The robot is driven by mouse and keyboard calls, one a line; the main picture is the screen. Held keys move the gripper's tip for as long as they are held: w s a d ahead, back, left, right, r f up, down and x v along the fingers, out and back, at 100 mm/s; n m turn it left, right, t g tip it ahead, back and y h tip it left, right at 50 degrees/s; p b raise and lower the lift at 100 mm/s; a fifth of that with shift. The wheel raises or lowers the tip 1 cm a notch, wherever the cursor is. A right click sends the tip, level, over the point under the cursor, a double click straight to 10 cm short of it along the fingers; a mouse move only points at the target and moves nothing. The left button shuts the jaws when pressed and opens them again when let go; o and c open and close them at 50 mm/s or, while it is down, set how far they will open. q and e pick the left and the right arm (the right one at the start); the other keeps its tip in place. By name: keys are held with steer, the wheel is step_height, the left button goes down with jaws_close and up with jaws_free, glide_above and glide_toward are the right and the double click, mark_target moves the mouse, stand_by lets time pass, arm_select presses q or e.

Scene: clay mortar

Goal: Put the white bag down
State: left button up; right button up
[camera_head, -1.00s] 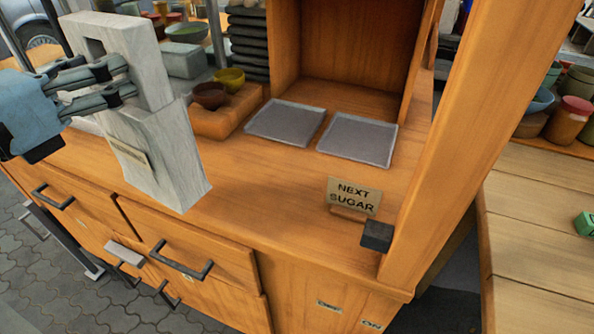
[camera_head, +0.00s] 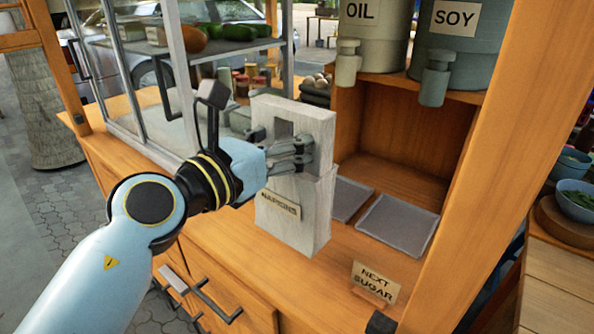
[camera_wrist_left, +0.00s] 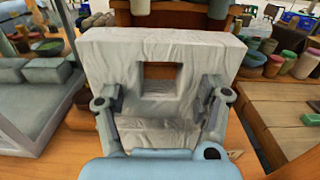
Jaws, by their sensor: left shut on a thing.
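The white bag (camera_head: 318,200) is tall and upright, with a square opening near its top and a label that seems to read "NAPKINS". My left gripper (camera_head: 290,152) comes in from the left and is shut on the bag's upper part. In the left wrist view the bag (camera_wrist_left: 110,48) fills the middle, with the fingers of the gripper (camera_wrist_left: 163,105) at either side below the opening. The bag's base is at the front part of the wooden counter (camera_head: 300,283); I cannot tell whether it touches. My right gripper is not in view.
Two grey trays lie behind and right of the bag; the nearer one (camera_head: 398,222) is clear. A "NEXT SUGAR" sign (camera_head: 375,282) stands at the front right. A glass case (camera_head: 215,75) is at the left, and a wooden post (camera_head: 480,170) at the right.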

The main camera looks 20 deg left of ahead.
mark_target(297, 210)
arm_select(q)
steer(key=w+a+f+b, duration=0.1)
steer(key=w+f+b, duration=0.3)
steer(key=w+f, duration=0.2)
steer(key=shift+w+f, duration=0.3)
steer(key=shift+f, duration=0.65)
steer(key=shift+a+f, duration=0.1)
steer(key=o, duration=1.2)
steer(key=shift+f, duration=0.1)
steer(key=v, duration=1.2)
steer(key=shift+b, duration=0.3)
